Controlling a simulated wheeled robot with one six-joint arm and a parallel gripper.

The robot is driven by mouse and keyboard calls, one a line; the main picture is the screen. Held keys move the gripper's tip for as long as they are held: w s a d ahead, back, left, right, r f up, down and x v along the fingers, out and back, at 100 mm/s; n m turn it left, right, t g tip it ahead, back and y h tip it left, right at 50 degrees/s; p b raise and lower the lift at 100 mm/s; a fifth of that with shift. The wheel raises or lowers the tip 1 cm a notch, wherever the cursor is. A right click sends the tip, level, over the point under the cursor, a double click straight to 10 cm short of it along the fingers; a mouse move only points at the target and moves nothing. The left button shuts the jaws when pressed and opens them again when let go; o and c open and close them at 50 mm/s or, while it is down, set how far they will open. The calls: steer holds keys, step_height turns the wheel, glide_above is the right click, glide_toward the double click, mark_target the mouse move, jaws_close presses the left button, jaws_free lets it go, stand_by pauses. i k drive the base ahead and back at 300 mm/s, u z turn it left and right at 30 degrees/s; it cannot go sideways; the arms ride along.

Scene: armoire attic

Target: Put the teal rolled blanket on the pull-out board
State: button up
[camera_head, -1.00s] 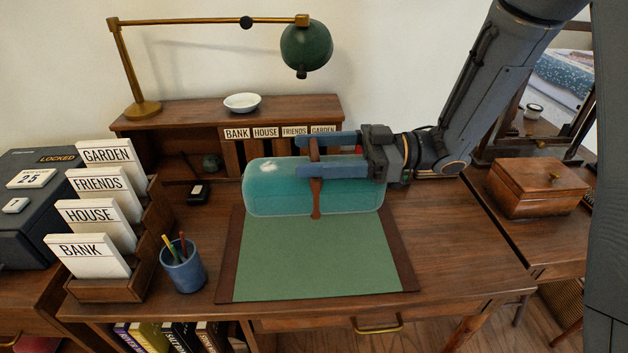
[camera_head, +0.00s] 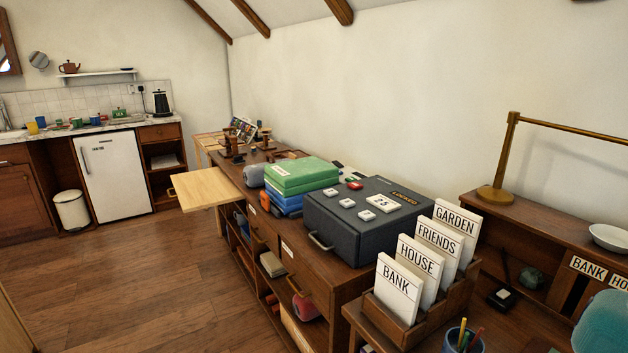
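The teal rolled blanket (camera_head: 603,322) shows only in part, cut off at the lower right edge. My gripper is out of view now, so its hold on the blanket cannot be seen at this moment. The pull-out board (camera_head: 205,189) is a pale wood panel sticking out from the front of the long low cabinet at centre left. Its visible top is bare. It lies far from the blanket, beyond the grey box and the card rack.
A grey locked box (camera_head: 352,222), green and blue boxes (camera_head: 300,176) and a card rack (camera_head: 415,310) stand between board and blanket. A pen cup (camera_head: 462,340) is at the bottom. The wooden floor (camera_head: 130,285) before the cabinet is clear. A white fridge (camera_head: 112,175) stands behind.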

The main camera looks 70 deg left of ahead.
mark_target(206, 184)
steer(key=k, duration=0.4)
steer(key=u, duration=3.45)
steer(key=i, duration=5.85)
